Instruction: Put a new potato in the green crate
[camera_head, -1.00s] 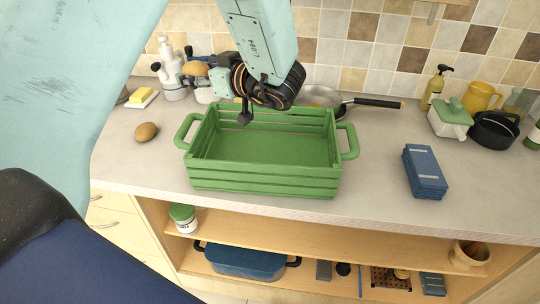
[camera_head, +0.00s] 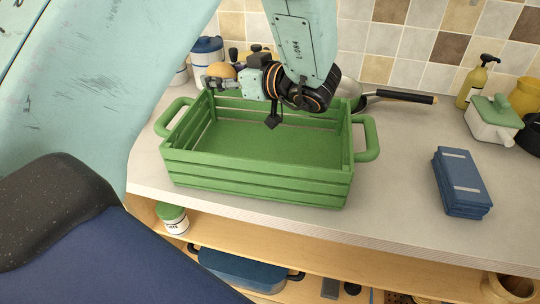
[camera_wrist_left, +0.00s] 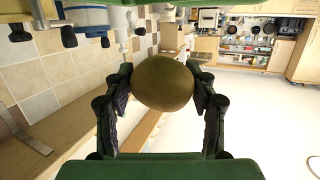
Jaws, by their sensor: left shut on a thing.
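The green crate (camera_head: 255,184) stands empty on the counter, its open top facing up. My left gripper (camera_head: 223,76) is shut on a brown potato (camera_head: 221,70), and both appear above the far left corner of the crate, though the exact depth is hard to tell. In the left wrist view the potato (camera_wrist_left: 163,83) sits between the two fingers of my left gripper (camera_wrist_left: 163,90), gripped from both sides. My right gripper is not in view.
Blue folded cloths or boxes (camera_head: 462,182) lie on the counter right of the crate. A pan (camera_head: 390,97), a soap bottle (camera_head: 474,84) and a green-lidded dish (camera_head: 493,119) stand behind. A blue-lidded canister (camera_head: 207,56) stands at the back left. Counter between crate and blue stack is clear.

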